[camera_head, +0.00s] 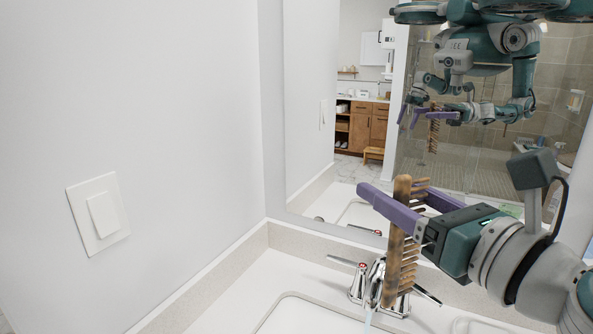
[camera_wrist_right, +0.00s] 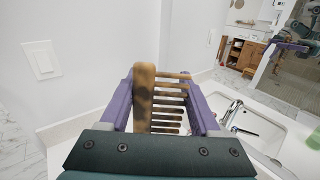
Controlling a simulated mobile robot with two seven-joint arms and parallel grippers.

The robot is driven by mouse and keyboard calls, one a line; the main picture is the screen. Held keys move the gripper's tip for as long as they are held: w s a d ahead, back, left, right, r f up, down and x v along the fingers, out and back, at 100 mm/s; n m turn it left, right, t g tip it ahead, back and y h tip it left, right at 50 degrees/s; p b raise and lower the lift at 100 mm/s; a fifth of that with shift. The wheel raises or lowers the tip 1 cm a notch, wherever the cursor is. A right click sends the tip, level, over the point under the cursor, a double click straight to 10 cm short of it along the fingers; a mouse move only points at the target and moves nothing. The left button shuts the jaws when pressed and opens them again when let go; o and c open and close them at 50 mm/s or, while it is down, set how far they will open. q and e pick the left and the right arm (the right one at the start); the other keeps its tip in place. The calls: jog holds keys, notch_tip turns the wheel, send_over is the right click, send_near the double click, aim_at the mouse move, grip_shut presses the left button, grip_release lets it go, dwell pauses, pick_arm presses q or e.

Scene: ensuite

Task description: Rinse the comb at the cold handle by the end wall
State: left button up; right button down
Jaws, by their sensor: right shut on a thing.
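A brown wooden comb (camera_head: 403,240) hangs upright in my right gripper (camera_head: 398,208), its teeth pointing right. The purple fingers are shut on it; it also shows between them in the right wrist view (camera_wrist_right: 145,98). In the head view the comb covers part of a chrome faucet (camera_head: 375,280). I cannot tell whether they touch. The left lever handle (camera_head: 345,262), nearer the end wall (camera_head: 150,130), has a red mark. The right lever handle (camera_head: 427,296) is partly behind the comb. A pale streak like running water (camera_head: 369,322) shows below the spout. My left gripper is not directly in view.
The white basin (camera_head: 300,315) lies below the faucet in a white counter (camera_head: 240,290) with a low backsplash (camera_head: 310,238). A large mirror (camera_head: 320,120) behind reflects my arms and the comb. A switch plate (camera_head: 98,213) is on the left wall. The counter's left part is clear.

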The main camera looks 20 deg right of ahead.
notch_tip(320, 180, down, 33)
jog(key=s+m+g+h+b, duration=0.1)
jog(key=m+g+h+b, duration=0.5)
jog(key=b, duration=1.9)
jog(key=shift+w+d+f+m+t+h+b, duration=0.15)
jog(key=shift+w+d+f+t+h+b, duration=0.55)
jog(key=shift+w+d, duration=1)
jog(key=shift+w+d+f+m+t+h+b, duration=0.1)
jog(key=shift+w+d+f+t+h+b, duration=0.35)
jog(key=shift+w+d+b, duration=1.15)
jog(key=shift+w+d+f+m+t+h+b, duration=0.2)
jog(key=shift+w+d+t+h+b, duration=0.6)
jog(key=shift+w+d, duration=0.95)
jog(key=shift+w+a+g, duration=0.2)
jog(key=shift+g, duration=0.05)
jog(key=shift+s+d+p, duration=0.3)
jog(key=shift+d, duration=0.05)
jog(key=shift+w+a, duration=0.1)
jog(key=shift+w+a+b, duration=0.3)
jog(key=shift+a, duration=0.1)
